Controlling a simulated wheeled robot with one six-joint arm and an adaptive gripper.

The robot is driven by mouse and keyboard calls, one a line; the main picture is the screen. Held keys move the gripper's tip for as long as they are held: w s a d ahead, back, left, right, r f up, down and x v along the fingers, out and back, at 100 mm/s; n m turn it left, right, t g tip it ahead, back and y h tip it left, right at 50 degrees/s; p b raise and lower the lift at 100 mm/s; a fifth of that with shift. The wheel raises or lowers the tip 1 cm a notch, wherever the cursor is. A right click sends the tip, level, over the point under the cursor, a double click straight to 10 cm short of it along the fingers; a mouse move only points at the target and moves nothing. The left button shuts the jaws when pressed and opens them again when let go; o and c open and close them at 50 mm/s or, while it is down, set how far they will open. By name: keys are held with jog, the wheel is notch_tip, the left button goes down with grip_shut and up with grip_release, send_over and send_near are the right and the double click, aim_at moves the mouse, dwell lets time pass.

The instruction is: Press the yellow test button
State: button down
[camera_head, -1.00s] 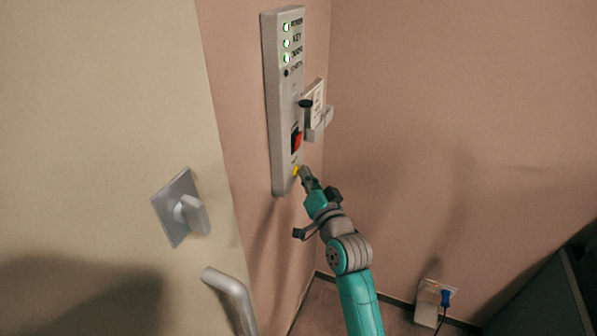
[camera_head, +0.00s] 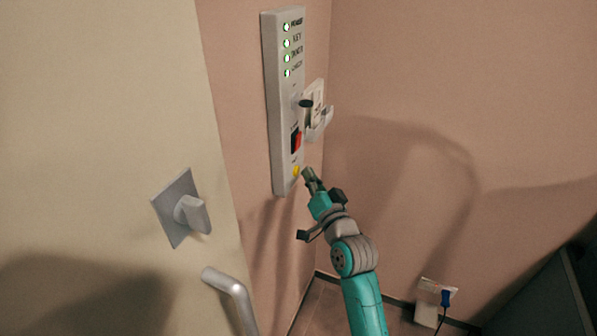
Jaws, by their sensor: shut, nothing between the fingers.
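The yellow test button (camera_head: 296,170) sits near the bottom of a grey wall panel (camera_head: 281,120), below a red switch (camera_head: 296,139). My gripper (camera_head: 307,172) is shut and empty, just to the right of the button. A small gap shows between the fingertips and the button, and the button is in plain view. All of the several green lamps (camera_head: 287,50) at the top of the panel are lit.
A dark key-like knob (camera_head: 305,103) sticks out of the panel above the red switch. A white wall fitting (camera_head: 316,110) is behind it. A door with a latch plate (camera_head: 182,208) and a handle (camera_head: 230,294) is at the left. A socket with a blue plug (camera_head: 445,298) is low at the right.

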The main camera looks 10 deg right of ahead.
jog(key=s+d, duration=0.2)
jog(key=d, duration=0.1)
jog(key=s+d, duration=0.1)
jog(key=shift+s+d, duration=0.25)
jog(key=shift+d, duration=0.15)
jog(key=shift+f, duration=0.1)
dwell(0.6)
jog(key=s+f+g+h, duration=0.1)
jog(key=s+f+h, duration=0.1)
jog(key=s+f, duration=0.8)
jog(key=s+f+g+h, duration=0.1)
jog(key=s+f, duration=0.7)
jog(key=s, duration=0.5)
jog(key=s+a+r+n+g, duration=0.1)
jog(key=s+n, duration=0.1)
jog(key=s, duration=1.2)
jog(key=s+a+r+n+g, duration=0.1)
jog(key=s+n, duration=0.2)
jog(key=s, duration=1.1)
jog(key=shift+s+n+g, duration=0.15)
jog(key=shift+n+g, duration=0.15)
jog(key=shift+a+r, duration=0.1)
